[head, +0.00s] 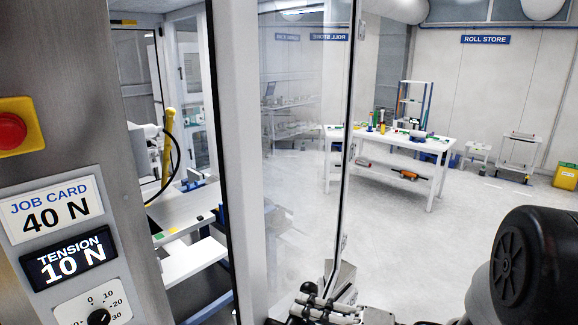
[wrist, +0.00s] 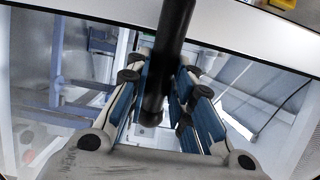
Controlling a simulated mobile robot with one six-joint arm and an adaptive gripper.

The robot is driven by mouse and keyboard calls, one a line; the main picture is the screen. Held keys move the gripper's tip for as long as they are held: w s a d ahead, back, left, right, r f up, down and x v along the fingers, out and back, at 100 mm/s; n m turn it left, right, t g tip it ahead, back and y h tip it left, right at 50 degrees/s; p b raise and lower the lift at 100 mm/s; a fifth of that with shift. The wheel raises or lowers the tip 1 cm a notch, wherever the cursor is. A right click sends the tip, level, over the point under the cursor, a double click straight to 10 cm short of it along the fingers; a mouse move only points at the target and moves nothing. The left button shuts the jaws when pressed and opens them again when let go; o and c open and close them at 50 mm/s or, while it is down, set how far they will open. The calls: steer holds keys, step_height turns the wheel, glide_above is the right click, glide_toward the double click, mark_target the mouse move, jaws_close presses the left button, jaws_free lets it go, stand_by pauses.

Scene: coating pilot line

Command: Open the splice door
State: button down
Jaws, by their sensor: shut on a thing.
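The splice door appears as a clear glass panel (head: 305,150) with a broad white frame on its left, to the right of an opening into the machine. A mirrored ROLL STORE sign shows in the glass. I cannot tell how far the door stands open. My gripper (head: 325,305) is low in the head view, by the bottom of the glass, partly cut off. In the wrist view, my gripper (wrist: 158,100) is shut on a black bar handle (wrist: 172,35), its blue-padded fingers on either side of it. The handle is hidden in the head view.
A grey panel (head: 95,160) at left carries a red stop button (head: 10,130), a job card reading 40 N (head: 50,208), a tension display reading 10 N (head: 68,257) and a dial (head: 97,316). A white workbench (head: 430,148) stands behind; open floor lies at right.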

steer(key=s+d+n+g+p, duration=0.1)
steer(key=d+p, duration=0.1)
steer(key=d, duration=0.4)
steer(key=shift+s+d+g+y+p, duration=0.2)
steer(key=shift+g+y+p, duration=0.1)
steer(key=shift+g, duration=0.1)
steer(key=c, duration=1.3)
jaws_free()
